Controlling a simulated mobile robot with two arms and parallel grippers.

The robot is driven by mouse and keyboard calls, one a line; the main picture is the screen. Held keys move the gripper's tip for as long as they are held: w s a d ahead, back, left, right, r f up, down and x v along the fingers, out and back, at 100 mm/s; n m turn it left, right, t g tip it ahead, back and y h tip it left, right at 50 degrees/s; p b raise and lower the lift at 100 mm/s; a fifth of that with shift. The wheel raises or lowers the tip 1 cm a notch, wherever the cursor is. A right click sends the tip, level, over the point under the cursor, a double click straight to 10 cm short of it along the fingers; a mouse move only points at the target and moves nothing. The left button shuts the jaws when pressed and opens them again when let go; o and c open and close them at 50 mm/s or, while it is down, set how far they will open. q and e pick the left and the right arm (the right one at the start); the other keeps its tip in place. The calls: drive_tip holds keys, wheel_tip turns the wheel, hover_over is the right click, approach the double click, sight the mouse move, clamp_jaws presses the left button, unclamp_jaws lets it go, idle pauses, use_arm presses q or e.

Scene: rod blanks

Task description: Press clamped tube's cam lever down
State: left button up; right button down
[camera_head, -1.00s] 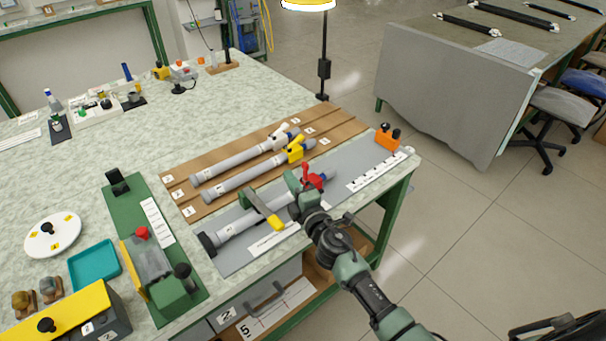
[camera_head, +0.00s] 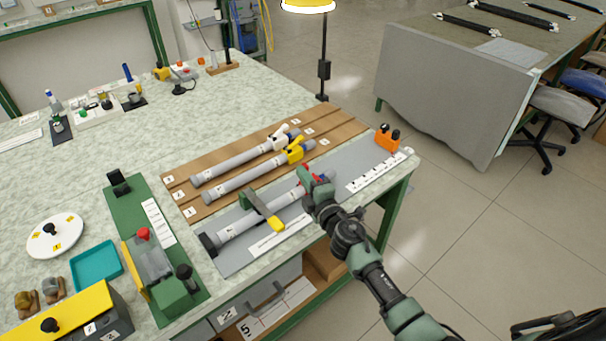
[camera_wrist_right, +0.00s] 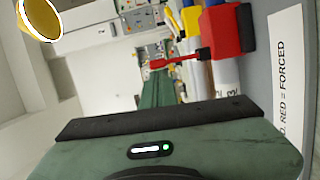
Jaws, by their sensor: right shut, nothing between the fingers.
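The clamped grey tube (camera_head: 243,220) lies on the grey mat (camera_head: 235,262), under a green clamp with a yellow-tipped bar (camera_head: 262,210). Its red cam collar (camera_wrist_right: 228,32) shows in the right wrist view, with the thin red lever (camera_wrist_right: 177,61) sticking out from it to the left of that picture, away from the mat side. In the head view only bits of red (camera_head: 302,171) show beside my right gripper (camera_head: 309,178), which hides the rest. The right gripper is shut and empty, close at the lever; I cannot tell whether they touch. My left gripper is out of view.
An orange block (camera_head: 387,138) stands at the mat's right end. A green fixture (camera_head: 150,245) stands to the left.

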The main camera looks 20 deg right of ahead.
drive_tip(key=shift+d+r, duration=0.1)
drive_tip(key=d+m+p, duration=0.1)
drive_tip(key=m+p, duration=0.2)
drive_tip(key=w+d+m+g+p, duration=0.1)
drive_tip(key=d+m+p, duration=0.1)
drive_tip(key=m+p, duration=0.1)
drive_tip(key=w+d+m+g+y+p, duration=0.1)
drive_tip(key=d+m+p, duration=0.1)
drive_tip(key=m+p, duration=0.1)
drive_tip(key=shift+d+p, duration=0.2)
drive_tip(key=shift+p, duration=0.25)
drive_tip(key=shift+f+g, duration=0.3)
drive_tip(key=shift+f, duration=0.05)
wheel_tip(320, 180, up, 5)
drive_tip(key=a+p, duration=0.1)
drive_tip(key=p, duration=0.3)
drive_tip(key=f+b+v, duration=0.1)
drive_tip(key=v, duration=0.9)
drive_tip(key=shift+s, duration=0.2)
